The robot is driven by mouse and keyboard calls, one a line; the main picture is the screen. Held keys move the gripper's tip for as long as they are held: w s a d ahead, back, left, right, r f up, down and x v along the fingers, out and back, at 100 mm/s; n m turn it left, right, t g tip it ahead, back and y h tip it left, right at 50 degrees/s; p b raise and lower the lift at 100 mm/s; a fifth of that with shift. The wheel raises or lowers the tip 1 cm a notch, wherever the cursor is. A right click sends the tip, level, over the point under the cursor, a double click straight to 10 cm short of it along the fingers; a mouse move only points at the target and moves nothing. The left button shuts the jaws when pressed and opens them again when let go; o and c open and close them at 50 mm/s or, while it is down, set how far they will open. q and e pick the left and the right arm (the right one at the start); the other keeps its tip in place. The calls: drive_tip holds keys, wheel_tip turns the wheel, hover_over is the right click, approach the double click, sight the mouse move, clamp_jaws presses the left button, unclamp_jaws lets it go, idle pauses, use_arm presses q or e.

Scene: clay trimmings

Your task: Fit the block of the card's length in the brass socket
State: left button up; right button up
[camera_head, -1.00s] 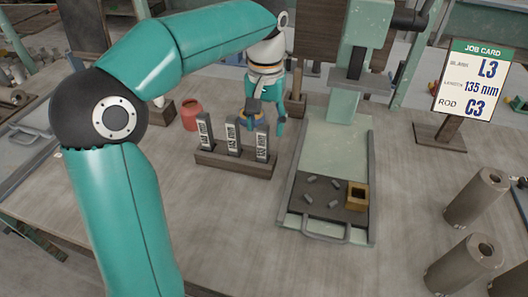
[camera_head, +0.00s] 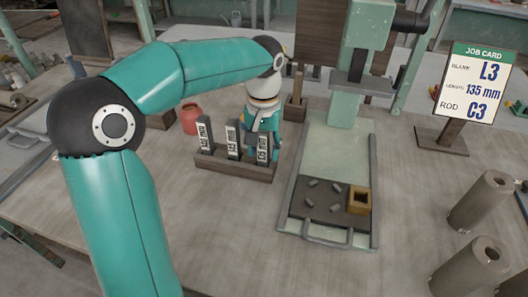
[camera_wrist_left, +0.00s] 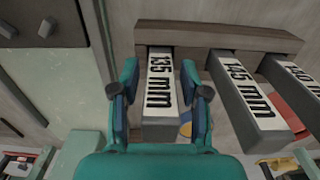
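The job card (camera_head: 474,82) reads L3, 135 mm, C3. Three labelled grey blocks stand in a wooden rack. The 135 mm block (camera_head: 263,149) is rightmost in the head view; in the left wrist view it (camera_wrist_left: 160,85) stands between my fingers. The 145 mm block (camera_wrist_left: 242,95) is beside it, with the third block, partly cut off (camera_wrist_left: 298,75), beyond. My left gripper (camera_wrist_left: 160,68) is open, with a finger on either side of the 135 mm block and gaps visible. The brass socket (camera_head: 359,201) sits on the tray's right, apparently empty. My right gripper is out of view.
The rack (camera_head: 232,168) stands left of the metal tray (camera_head: 325,237), which carries several small grey pieces. A green press column (camera_head: 362,60) rises behind the tray. A red pot (camera_head: 190,118) is behind the rack. Grey cylinders (camera_head: 482,200) stand at right.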

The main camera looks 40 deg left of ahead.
use_arm(q)
clamp_jaws()
drive_tip(key=shift+r, duration=0.1)
